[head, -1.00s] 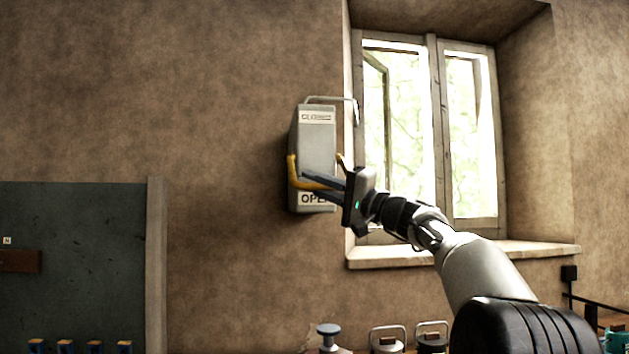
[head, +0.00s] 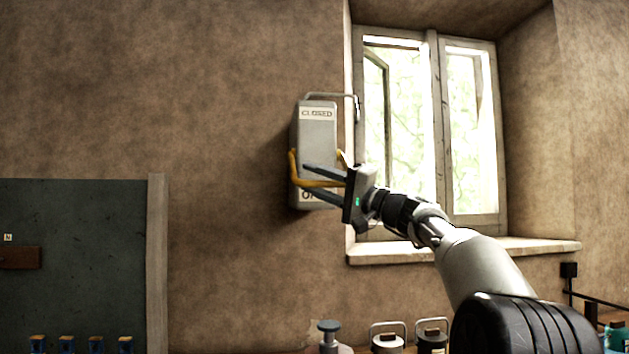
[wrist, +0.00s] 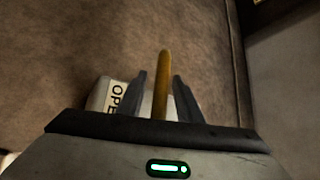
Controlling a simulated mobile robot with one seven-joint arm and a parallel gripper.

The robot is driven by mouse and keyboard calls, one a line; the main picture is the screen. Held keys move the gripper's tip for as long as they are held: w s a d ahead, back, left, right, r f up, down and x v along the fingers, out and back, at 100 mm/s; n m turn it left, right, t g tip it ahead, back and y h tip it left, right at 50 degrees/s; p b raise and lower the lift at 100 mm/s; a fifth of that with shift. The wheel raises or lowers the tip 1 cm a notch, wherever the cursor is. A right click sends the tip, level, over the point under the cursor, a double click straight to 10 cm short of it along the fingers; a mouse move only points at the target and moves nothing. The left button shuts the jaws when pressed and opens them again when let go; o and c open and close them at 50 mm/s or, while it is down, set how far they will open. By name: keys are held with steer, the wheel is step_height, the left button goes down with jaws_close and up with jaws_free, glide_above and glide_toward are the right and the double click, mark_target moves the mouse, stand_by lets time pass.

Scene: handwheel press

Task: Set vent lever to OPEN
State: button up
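The vent lever is a yellow U-shaped handle (head: 293,168) on a grey wall box (head: 318,143). The box has a CLOSED label (head: 317,114) at its top and an OPEN label (wrist: 116,97) near its bottom, mostly covered in the head view. The handle's crossbar is low on the box, just above the OPEN label. My gripper (head: 303,177) is open, with one finger above the crossbar and one below. In the wrist view the yellow bar (wrist: 163,92) stands between the two spread fingers, with a visible gap on its left.
A window (head: 432,130) with a stone sill (head: 460,252) is recessed just right of the box. A dark board (head: 75,265) stands on the left. The wall left of the box is bare.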

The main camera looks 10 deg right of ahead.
steer(key=b+v, duration=0.2)
steer(key=v, duration=1.5)
steer(key=shift+s, duration=0.15)
steer(key=shift+d+f, duration=0.1)
